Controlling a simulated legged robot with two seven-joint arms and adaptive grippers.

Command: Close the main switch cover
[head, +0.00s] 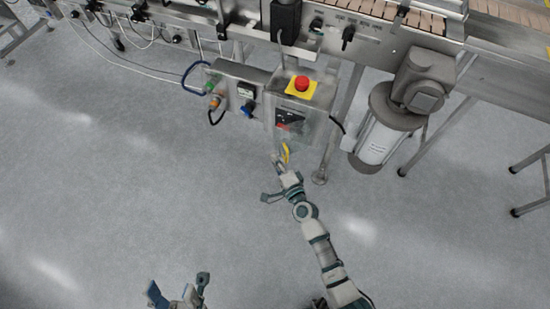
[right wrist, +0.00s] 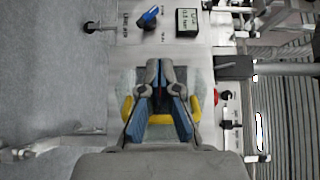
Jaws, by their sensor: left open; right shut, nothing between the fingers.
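The main switch cover (right wrist: 120,88) shows in the right wrist view as a pale translucent panel behind my right gripper (right wrist: 160,72). A yellow part (right wrist: 194,108) shows on both sides of the fingers; it also shows in the head view (head: 285,153) just below the control box (head: 318,100). My right gripper (head: 281,166) is shut and empty, close to the yellow part. Whether they touch cannot be told. The fingers hide the cover's middle, and its exact angle is unclear. My left gripper (head: 178,292) is open and empty, low in the head view, far from the box.
A red emergency button on a yellow plate (head: 302,84) tops the box. A panel with a blue knob (head: 248,108) and cables stands to its left. A motor (head: 385,128) hangs at right, under the conveyor (head: 390,20). The floor in front is clear.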

